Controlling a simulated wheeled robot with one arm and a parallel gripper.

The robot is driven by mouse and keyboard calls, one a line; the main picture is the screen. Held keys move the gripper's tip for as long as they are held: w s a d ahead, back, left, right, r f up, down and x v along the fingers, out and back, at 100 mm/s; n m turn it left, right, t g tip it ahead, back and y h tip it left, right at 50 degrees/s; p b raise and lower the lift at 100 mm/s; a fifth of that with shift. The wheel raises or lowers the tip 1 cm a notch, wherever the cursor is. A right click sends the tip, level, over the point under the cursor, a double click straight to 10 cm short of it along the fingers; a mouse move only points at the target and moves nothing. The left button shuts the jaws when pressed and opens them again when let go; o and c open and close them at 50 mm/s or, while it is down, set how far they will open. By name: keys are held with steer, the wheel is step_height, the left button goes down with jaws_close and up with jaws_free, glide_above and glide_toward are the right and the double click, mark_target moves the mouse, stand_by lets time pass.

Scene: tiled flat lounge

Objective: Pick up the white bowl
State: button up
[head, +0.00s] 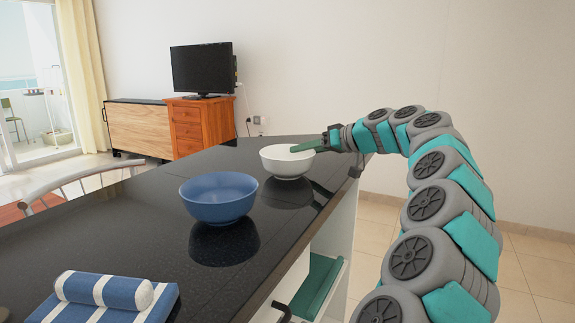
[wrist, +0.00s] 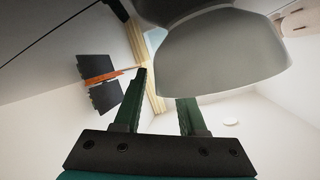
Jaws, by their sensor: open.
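The white bowl (head: 286,162) stands upright on the dark glossy counter (head: 130,232), near its right edge in the head view. My gripper (head: 298,147) is at the bowl's right rim, with a finger reaching over the rim. In the wrist view, which looks upside down, the bowl (wrist: 222,58) fills the upper right. My gripper (wrist: 163,85) is open there. One finger shows whole to the left of the bowl. The other finger's tip is cut off from view at the bowl's rim. I cannot tell whether either finger touches the bowl.
A blue bowl (head: 219,197) stands nearer and to the left of the white bowl. A blue striped folded towel (head: 105,297) lies at the counter's near end. A chair back (head: 80,178) is beyond the counter. Bare counter lies left of the bowls.

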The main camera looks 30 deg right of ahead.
jaws_close()
stand_by(1.4)
